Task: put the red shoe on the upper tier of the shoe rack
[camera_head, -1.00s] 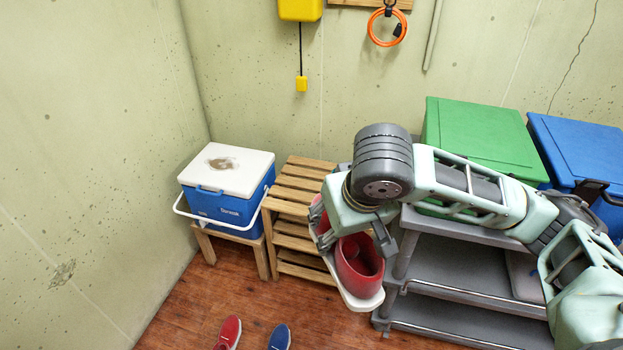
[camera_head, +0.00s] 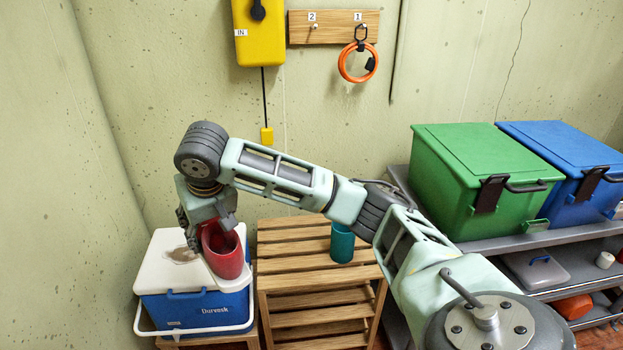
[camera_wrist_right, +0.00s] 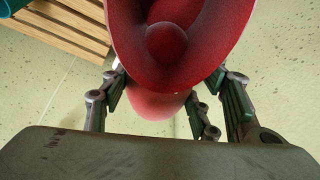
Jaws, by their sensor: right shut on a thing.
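My right gripper (camera_head: 207,232) is shut on a red shoe (camera_head: 227,257), which hangs tilted in front of or over the cooler's lid at the left. Whether it touches the lid I cannot tell. In the right wrist view the red shoe (camera_wrist_right: 185,45) fills the top middle, between the fingers of the right gripper (camera_wrist_right: 168,95). The wooden slatted shoe rack (camera_head: 285,265) stands just right of the shoe. A teal cup (camera_head: 342,243) stands on the right part of its upper tier; the left part is bare. My left gripper is not in view.
The blue cooler (camera_head: 195,310) with a white lid (camera_head: 160,268) stands left of the rack. My right arm spans above the rack. A grey shelf (camera_head: 490,243) at the right bears a green bin (camera_head: 470,190) and a blue bin (camera_head: 575,160).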

